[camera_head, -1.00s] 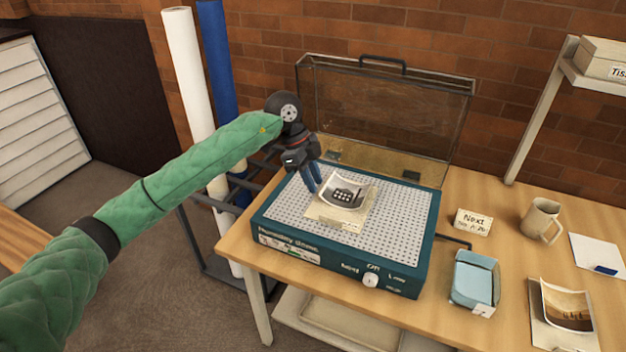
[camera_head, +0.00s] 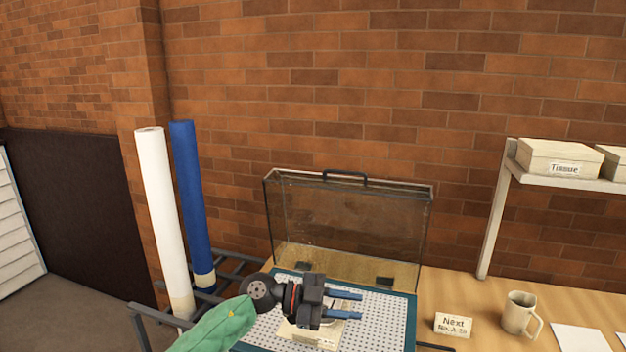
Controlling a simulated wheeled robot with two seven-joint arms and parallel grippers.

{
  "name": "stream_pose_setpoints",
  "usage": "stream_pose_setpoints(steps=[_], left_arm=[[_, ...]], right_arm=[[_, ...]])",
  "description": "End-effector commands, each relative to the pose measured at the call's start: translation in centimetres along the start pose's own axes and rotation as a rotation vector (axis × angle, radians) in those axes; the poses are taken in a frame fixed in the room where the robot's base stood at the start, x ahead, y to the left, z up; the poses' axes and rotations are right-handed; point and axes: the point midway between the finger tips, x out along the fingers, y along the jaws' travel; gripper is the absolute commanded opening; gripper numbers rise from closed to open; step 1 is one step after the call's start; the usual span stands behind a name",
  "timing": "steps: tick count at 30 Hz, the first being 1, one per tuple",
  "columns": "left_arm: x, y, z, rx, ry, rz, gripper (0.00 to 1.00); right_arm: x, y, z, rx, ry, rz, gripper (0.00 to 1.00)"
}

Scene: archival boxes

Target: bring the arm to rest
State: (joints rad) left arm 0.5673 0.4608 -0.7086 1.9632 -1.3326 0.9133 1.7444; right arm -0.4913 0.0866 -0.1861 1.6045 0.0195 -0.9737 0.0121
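My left gripper (camera_head: 361,306) is over the perforated bed of the teal machine (camera_head: 396,334), with its arm in a green quilted sleeve coming from the lower left. Its two blue fingers point right, lie apart and hold nothing between them. Below it a cream card (camera_head: 318,337) lies on the bed, mostly hidden by the gripper; the print seen on it earlier is hidden or cannot be made out. The machine's clear lid (camera_head: 350,222) stands open behind. My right gripper is not in view.
A white roll (camera_head: 162,215) and a blue roll (camera_head: 190,200) stand in a dark rack at left. On the table (camera_head: 463,292) are a "Next" sign (camera_head: 453,324), a mug (camera_head: 519,313) and a white sheet (camera_head: 579,338). A tissue box (camera_head: 562,157) sits on a shelf at right.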

Motion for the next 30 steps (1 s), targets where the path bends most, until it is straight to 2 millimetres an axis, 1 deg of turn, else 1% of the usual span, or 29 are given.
stream_pose_setpoints(steps=[1, 3, 5, 7, 10, 14, 17, 19, 23, 26, 27, 29, 30], left_arm=[[0.2, 0.1, -0.9, 0.005, 0.062, -0.072, 0.25], [0.1, -0.3, -2.0, 0.015, 0.136, -0.186, 0.25], [-0.4, -0.7, -2.9, 0.019, 0.190, -0.290, 0.25], [-1.3, -1.2, -3.5, 0.018, 0.237, -0.414, 0.25], [-3.0, -1.8, -3.9, 0.002, 0.278, -0.598, 0.25], [-6.0, -2.0, -3.3, -0.041, 0.281, -0.835, 0.25], [-8.7, -1.7, -2.0, -0.094, 0.246, -1.010, 0.25], [-10.6, -1.1, -0.8, -0.139, 0.202, -1.126, 0.25], [-14.1, 0.9, 2.1, -0.243, 0.084, -1.316, 0.25], [-16.6, 3.4, 4.7, -0.338, -0.038, -1.434, 0.25], [-17.5, 4.5, 5.8, -0.380, -0.093, -1.472, 0.25], [-18.8, 6.5, 7.3, -0.446, -0.180, -1.522, 0.25], [-19.5, 8.1, 8.4, -0.493, -0.243, -1.547, 0.25]], right_arm=[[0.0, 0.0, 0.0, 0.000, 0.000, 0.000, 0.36], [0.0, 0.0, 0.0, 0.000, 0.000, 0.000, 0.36], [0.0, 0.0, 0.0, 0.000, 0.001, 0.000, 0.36], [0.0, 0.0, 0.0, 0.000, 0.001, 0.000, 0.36], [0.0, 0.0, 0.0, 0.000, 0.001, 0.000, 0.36], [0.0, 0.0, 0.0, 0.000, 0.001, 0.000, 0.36], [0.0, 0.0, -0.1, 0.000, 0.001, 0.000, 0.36], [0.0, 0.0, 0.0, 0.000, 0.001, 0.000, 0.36], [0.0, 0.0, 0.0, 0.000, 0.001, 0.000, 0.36], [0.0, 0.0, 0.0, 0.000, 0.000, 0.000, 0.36], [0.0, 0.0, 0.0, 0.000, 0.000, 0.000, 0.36], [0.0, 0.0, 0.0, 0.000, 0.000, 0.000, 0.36], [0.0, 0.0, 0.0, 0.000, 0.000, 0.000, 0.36]])
